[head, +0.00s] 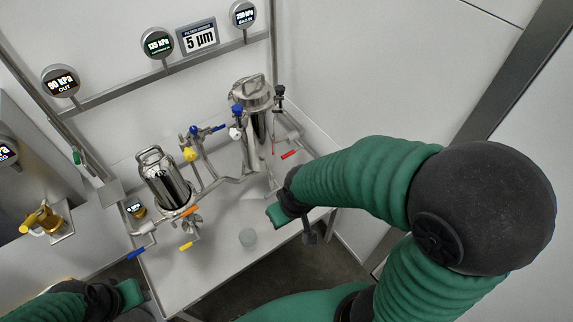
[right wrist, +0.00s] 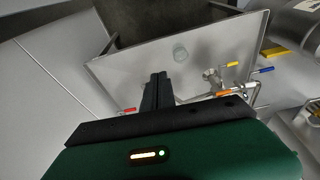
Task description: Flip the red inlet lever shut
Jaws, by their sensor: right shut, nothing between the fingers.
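The red lever (head: 289,154) shows in the head view at the right end of the pipework, right of the tall steel filter housing (head: 258,122). It slants slightly up to the right. In the right wrist view, a small red-orange handle (right wrist: 129,110) left of the fingers may be the same lever. My right gripper (head: 309,234) is below and apart from the red lever, near the table's right edge. In the right wrist view its dark fingers (right wrist: 157,90) are together and empty. My left gripper (head: 130,292) is at the bottom left; its fingers are not clear.
A shorter steel housing (head: 165,182) stands left on the white table (head: 215,265). Orange (head: 178,212), yellow (head: 186,246) and blue (head: 137,253) handles sit around it. A clear cup (head: 247,237) stands near the front. Blue-handled valves (head: 196,129) lie between the housings.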

